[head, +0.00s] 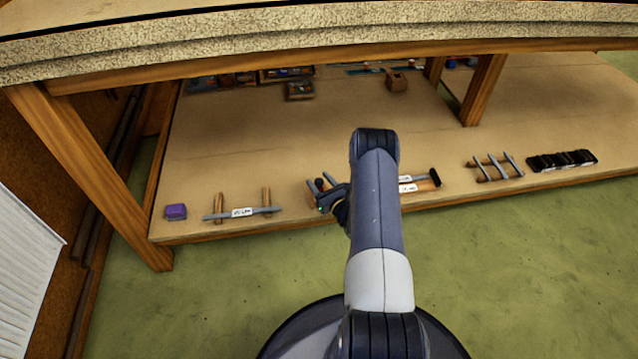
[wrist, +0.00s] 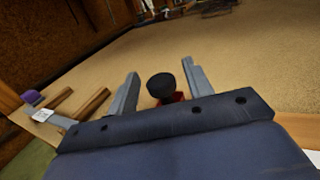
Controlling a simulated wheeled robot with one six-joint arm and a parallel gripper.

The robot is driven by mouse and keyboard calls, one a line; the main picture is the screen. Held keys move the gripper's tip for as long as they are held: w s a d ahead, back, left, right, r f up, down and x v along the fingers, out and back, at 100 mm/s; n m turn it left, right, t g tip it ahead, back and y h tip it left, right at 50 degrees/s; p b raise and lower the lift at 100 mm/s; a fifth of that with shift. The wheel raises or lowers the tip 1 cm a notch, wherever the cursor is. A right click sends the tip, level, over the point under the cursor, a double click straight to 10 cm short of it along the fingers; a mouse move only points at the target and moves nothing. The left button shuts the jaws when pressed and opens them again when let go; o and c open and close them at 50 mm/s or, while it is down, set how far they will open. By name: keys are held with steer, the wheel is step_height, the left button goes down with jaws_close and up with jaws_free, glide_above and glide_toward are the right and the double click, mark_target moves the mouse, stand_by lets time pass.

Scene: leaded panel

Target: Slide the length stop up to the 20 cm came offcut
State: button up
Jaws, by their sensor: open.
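My gripper (head: 321,186) is open low over the shelf board. In the wrist view my gripper (wrist: 161,90) has its two fingers apart, one on each side of a round black knob (wrist: 161,85) on a red base, which looks like the length stop. I cannot tell whether the fingers touch it. A grey came strip with a white label (head: 242,212) lies across two wooden rests to the left, and also shows in the wrist view (wrist: 44,115). More white labels (head: 407,188) show just right of my arm, partly hidden by it. The label lengths are too small to read.
A purple block (head: 175,212) sits at the left front corner. A wooden piece with a black end (head: 434,178), a rack of grey strips (head: 493,167) and black blocks (head: 562,160) lie to the right. The bench top (head: 300,40) overhangs the shelf. The shelf's middle is clear.

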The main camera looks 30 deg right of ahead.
steer(key=shift+w, duration=0.3)
steer(key=shift+c, duration=0.5)
